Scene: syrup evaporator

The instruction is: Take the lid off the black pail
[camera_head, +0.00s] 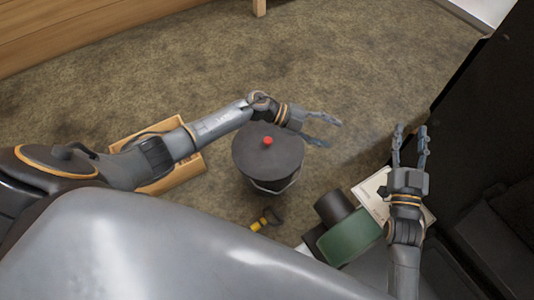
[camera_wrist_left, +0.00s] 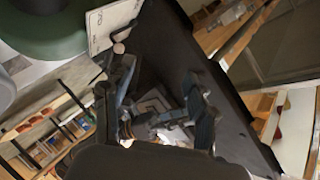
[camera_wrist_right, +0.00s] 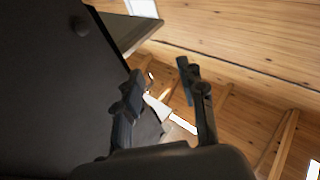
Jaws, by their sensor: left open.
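The black pail (camera_head: 270,184) stands upright on the floor near the middle of the head view. Its dark round lid (camera_head: 262,157) is on it, with a red knob (camera_head: 267,141) on top. My left gripper (camera_head: 333,133) is open and empty, above and to the right of the lid, with its fingers pointing right. The left wrist view does not show the pail clearly. My right gripper (camera_head: 410,133) is open and empty, further right, its fingers pointing away from me. Its fingers also show apart in the right wrist view (camera_wrist_right: 157,95).
A wooden crate (camera_head: 190,174) lies left of the pail under my left arm. A green cylinder (camera_head: 349,237), a dark cylinder (camera_head: 333,207) and a white box (camera_head: 371,188) stand to the right. A small yellow-and-black item (camera_head: 262,221) lies in front. Dark equipment (camera_head: 480,120) borders the right.

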